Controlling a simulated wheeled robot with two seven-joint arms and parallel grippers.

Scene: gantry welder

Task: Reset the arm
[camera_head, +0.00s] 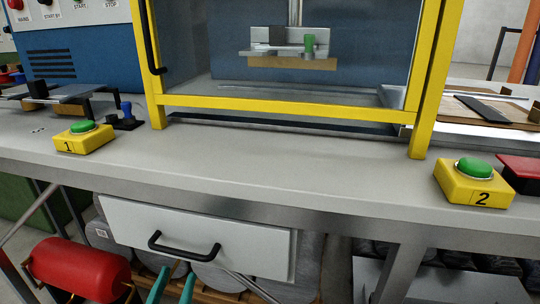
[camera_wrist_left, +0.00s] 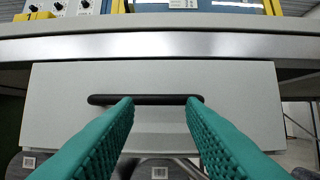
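My left gripper (camera_head: 174,284) shows at the bottom of the head view as two teal fingers, just below and in front of the drawer handle. In the left wrist view its fingers (camera_wrist_left: 160,112) are spread apart and nothing is between them but the view of the drawer. The black bar handle (camera_head: 184,248) is on the grey drawer front (camera_head: 240,243) under the bench. In the left wrist view the handle (camera_wrist_left: 146,99) runs level behind the fingertips; I cannot tell whether they touch it. My right gripper is in neither view.
The grey bench (camera_head: 270,172) carries yellow button box 1 (camera_head: 84,137) and box 2 (camera_head: 472,183), both with green buttons. A yellow-framed enclosure (camera_head: 280,106) stands behind. A red cylinder (camera_head: 80,268) is low at left. The bench top's middle is clear.

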